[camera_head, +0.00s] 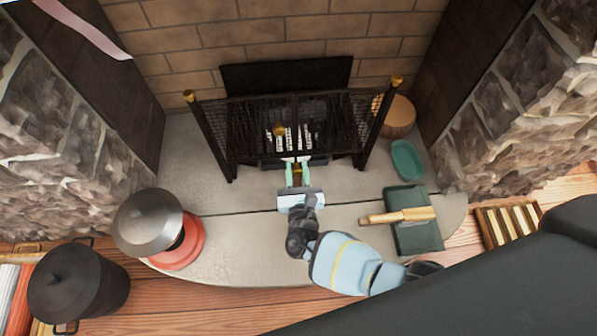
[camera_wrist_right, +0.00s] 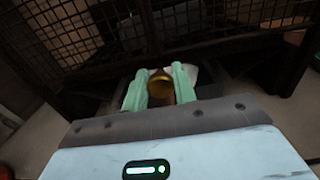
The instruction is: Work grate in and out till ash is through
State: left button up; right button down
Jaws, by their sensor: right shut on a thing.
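The black grate (camera_head: 255,135) sits in the fireplace behind a dark mesh screen (camera_head: 215,135). Pale strips show between dark bars near its middle; I cannot tell whether they are ash. My right gripper (camera_head: 298,175) reaches in at the front, below the screen. Its two green fingers are shut on a brass knob (camera_wrist_right: 160,88), which shows between them in the right wrist view, at the front of a dark part under the screen. The fingers and screen hide how the knob joins the grate. My left gripper is out of view.
A silver dome on a red base (camera_head: 178,252) and a black lidded pot (camera_head: 75,285) stand at the left. At the right are a teal dish (camera_head: 407,160), a wooden-handled tool (camera_head: 400,215) on a dark green pad (camera_head: 420,240), and a round wooden piece (camera_head: 398,120). The hearth's left-middle is clear.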

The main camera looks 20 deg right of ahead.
jog(key=shift+w+d+r, duration=0.1)
jog(key=shift+w+r, duration=0.05)
jog(key=shift+w, duration=0.1)
jog(key=c, duration=1.2)
grip_release()
jog(key=s+p, duration=0.1)
jog(key=s, duration=0.2)
jog(key=s+a+p, duration=0.1)
jog(key=s, duration=0.2)
jog(key=shift+s+a+p, duration=0.1)
jog(key=shift+a+p, duration=0.05)
jog(key=shift+p, duration=0.15)
jog(key=shift+s+a, duration=0.15)
jog(key=shift+s, duration=0.6)
